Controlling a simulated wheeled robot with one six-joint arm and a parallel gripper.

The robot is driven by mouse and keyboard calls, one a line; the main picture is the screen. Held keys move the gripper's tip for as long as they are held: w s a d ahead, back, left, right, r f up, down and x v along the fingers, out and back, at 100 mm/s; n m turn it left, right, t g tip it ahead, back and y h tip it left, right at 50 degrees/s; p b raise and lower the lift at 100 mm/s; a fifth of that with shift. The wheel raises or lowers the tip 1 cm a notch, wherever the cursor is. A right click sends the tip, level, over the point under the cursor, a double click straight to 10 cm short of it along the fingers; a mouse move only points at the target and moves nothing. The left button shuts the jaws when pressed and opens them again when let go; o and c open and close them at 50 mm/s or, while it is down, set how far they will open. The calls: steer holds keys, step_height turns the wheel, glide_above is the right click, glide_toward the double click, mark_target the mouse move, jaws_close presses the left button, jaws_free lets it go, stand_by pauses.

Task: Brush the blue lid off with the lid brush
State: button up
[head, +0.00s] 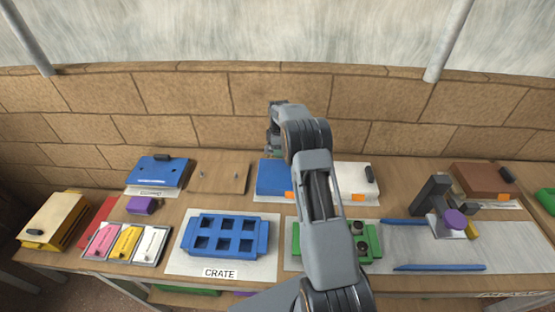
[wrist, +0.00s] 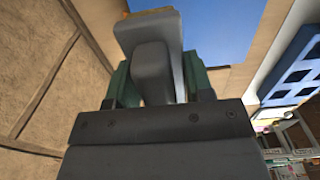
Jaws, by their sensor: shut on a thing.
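My gripper (wrist: 158,85) is shut on the lid brush (wrist: 152,62), a grey block with a tan strip at its far end, between two green fingers. In the head view my gripper (head: 273,148) is at the back of the table, mostly hidden by my arm. A flat blue lid (head: 271,178) lies just in front of and below it, partly covered by my arm. A blue surface (wrist: 215,28) shows beyond the brush in the wrist view; I cannot tell whether they touch. Another blue lid (head: 157,171) with a black handle sits at the back left.
A blue crate (head: 262,238) with square pockets stands in front, with a green block (head: 372,243) right of it. A white-lidded box (head: 355,180) and a brown-lidded box (head: 488,177) are to the right. A brick wall (head: 300,110) rises close behind. A grey stand (head: 436,200) is at right.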

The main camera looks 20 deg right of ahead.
steer(key=shift+r+p, duration=0.55)
steer(key=shift+r, duration=0.8)
steer(key=shift+s+a, duration=0.1)
